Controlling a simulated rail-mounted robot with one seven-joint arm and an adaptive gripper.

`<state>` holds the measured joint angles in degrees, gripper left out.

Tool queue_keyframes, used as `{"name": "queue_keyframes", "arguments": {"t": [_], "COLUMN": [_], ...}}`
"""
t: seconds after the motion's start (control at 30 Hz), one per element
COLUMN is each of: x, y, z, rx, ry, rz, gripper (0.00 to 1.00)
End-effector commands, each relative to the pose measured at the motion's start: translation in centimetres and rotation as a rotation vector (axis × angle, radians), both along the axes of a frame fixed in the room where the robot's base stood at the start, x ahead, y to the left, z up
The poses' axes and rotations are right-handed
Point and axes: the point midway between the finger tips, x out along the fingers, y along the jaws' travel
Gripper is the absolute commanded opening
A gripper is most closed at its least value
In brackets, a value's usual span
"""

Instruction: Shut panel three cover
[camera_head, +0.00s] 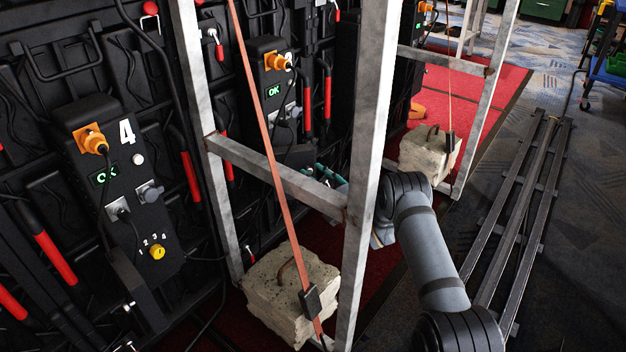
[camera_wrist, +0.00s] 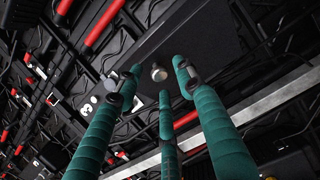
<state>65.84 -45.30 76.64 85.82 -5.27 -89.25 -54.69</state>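In the wrist view my gripper (camera_wrist: 160,80) has three teal fingers spread apart with nothing between them. A silver round knob (camera_wrist: 158,72) shows beyond the fingertips, on or beside a dark flat plate (camera_wrist: 205,40). I cannot tell whether this plate is the panel three cover, or whether a fingertip touches it. In the head view a black panel box with a green OK display (camera_head: 273,90) stands behind the metal frame. Its number is not readable. My gripper (camera_head: 325,175) shows only in part, low beside this box, behind a frame post.
A pale metal frame (camera_head: 362,120) stands between my camera and the wall. Stone blocks (camera_head: 290,295) (camera_head: 428,155) sit at its foot with straps. Metal rails (camera_head: 515,220) run along the carpet at the right.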

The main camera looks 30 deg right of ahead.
Motion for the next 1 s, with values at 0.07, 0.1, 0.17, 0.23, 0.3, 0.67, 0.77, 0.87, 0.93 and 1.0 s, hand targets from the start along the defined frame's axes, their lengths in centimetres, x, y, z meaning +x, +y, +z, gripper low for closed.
{"name": "queue_keyframes", "arguments": {"t": [0.07,0.1,0.17,0.23,0.3,0.67,0.77,0.87,0.93,1.0], "x": [0.53,0.67,0.79,0.83,0.81,0.79,0.78,0.78,0.78,0.79], "y": [0.05,0.05,0.07,0.08,0.1,0.13,0.12,0.13,0.13,0.15], "z": [-0.02,0.01,0.03,0.05,0.07,0.05,0.05,0.05,0.05,0.06], "rx": [-0.001,0.0,0.0,0.001,0.001,0.001,0.001,0.001,0.001,0.001], "ry": [-0.001,-0.001,0.0,0.0,0.0,0.0,0.0,0.0,0.0,0.0], "rz": [0.0,-0.001,-0.001,-0.001,-0.001,0.0,0.0,0.0,0.0,0.0], "gripper": [0.38,0.38,0.38,0.38,0.38,0.22,0.16,0.1,0.06,0.02]}}
